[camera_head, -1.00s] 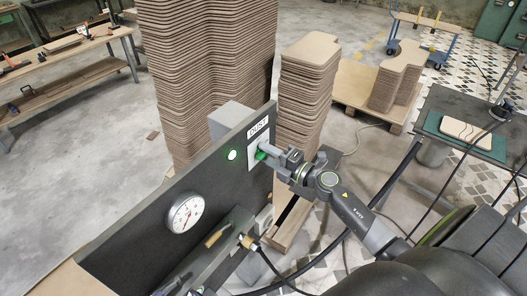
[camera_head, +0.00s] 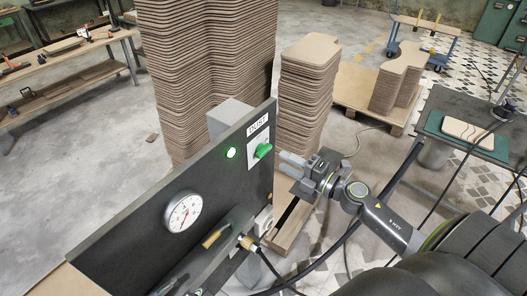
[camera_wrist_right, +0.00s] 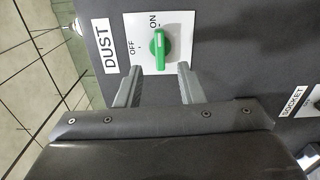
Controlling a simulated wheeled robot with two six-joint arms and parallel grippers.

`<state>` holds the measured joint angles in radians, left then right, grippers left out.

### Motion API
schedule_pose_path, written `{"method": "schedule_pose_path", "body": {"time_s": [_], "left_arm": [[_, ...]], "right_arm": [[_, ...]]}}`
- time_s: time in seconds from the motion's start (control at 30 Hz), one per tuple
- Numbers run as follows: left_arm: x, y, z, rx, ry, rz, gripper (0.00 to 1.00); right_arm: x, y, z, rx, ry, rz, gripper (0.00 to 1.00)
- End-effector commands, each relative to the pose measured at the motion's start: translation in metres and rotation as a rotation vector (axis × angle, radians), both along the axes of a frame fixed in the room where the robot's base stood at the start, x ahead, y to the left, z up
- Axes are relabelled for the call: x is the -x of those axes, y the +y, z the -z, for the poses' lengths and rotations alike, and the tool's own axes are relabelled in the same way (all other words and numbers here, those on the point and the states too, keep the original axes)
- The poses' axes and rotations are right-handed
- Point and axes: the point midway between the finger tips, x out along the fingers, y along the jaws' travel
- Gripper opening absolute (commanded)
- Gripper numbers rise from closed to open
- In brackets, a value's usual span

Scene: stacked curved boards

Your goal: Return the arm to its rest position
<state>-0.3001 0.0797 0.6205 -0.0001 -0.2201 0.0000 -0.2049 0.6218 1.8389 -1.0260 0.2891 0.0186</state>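My right gripper (camera_head: 291,164) is in front of the dark panel (camera_head: 130,240), a short way off the green knob (camera_head: 263,150), and touches nothing that I can see. In the right wrist view its two grey fingers (camera_wrist_right: 160,86) stand apart with nothing between them. The green knob (camera_wrist_right: 160,45) sits beyond the fingertips on a white plate under the DUST label and is turned upright toward ON. My right arm (camera_head: 385,220) reaches in from the lower right. I cannot make out my left gripper in the head view.
The panel carries a lit green lamp (camera_head: 231,152), a round gauge (camera_head: 184,212) and a hose fitting (camera_head: 248,242). Stacked boards (camera_head: 205,80) stand behind it, with a shorter stack (camera_head: 305,90) beside them. A dark table (camera_head: 455,105) with a green mat is at the right.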

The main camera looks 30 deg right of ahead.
Motion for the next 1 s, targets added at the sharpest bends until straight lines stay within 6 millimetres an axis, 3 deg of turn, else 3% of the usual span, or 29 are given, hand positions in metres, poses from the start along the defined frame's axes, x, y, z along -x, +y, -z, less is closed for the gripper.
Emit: {"method": "schedule_pose_path", "body": {"time_s": [0.3,0.37,0.43,0.57,0.67,0.87,1.0], "left_arm": [[0.000,0.000,0.001,0.000,0.000,0.000,0.36],[0.000,0.000,0.004,0.000,0.000,0.000,0.36],[0.000,0.000,0.010,0.000,0.000,0.000,0.36],[0.000,0.000,0.026,0.000,0.000,0.000,0.36],[0.000,0.000,0.039,0.000,0.000,0.000,0.36],[0.000,0.000,0.061,0.000,0.000,0.000,0.36],[0.000,0.000,0.076,0.000,0.000,0.000,0.36]], "right_arm": [[0.000,-0.001,0.003,-0.006,0.004,0.005,0.35],[-0.001,-0.005,0.014,-0.026,0.021,0.025,0.35],[-0.002,-0.016,0.038,-0.074,0.060,0.070,0.35],[0.004,-0.045,0.116,-0.226,0.188,0.220,0.35],[0.019,-0.067,0.189,-0.362,0.308,0.362,0.35],[0.077,-0.088,0.330,-0.600,0.543,0.644,0.35],[0.135,-0.084,0.421,-0.741,0.707,0.838,0.35]]}}
